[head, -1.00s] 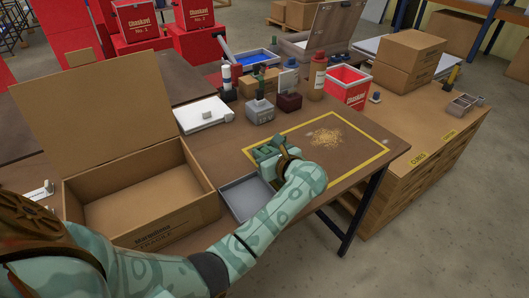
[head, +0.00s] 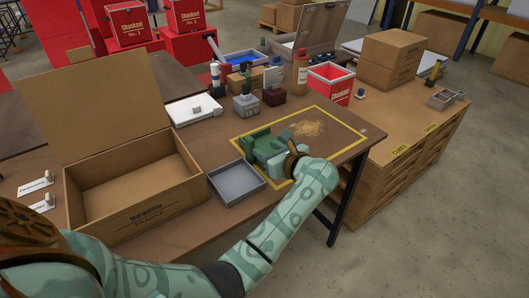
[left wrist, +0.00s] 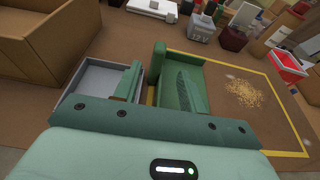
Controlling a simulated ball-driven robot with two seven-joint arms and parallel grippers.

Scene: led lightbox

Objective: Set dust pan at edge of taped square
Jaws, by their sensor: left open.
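The green dust pan (head: 258,141) lies at the left edge of the yellow taped square (head: 340,163), overlapping the tape. In the left wrist view the dust pan (left wrist: 158,62) shows just beyond my fingers, with a raised wall on its left. My left gripper (head: 272,156) is open, low over the near left part of the square, close against the pan. In the left wrist view its fingers (left wrist: 157,86) are spread, and they hide part of the pan. I cannot tell whether they touch it. My right gripper is not in view.
A pile of tan crumbs (head: 308,129) lies inside the square. A grey tray (head: 237,182) sits left of the near corner, beside an open cardboard box (head: 150,212). Bottles and small pots (head: 245,106) stand behind.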

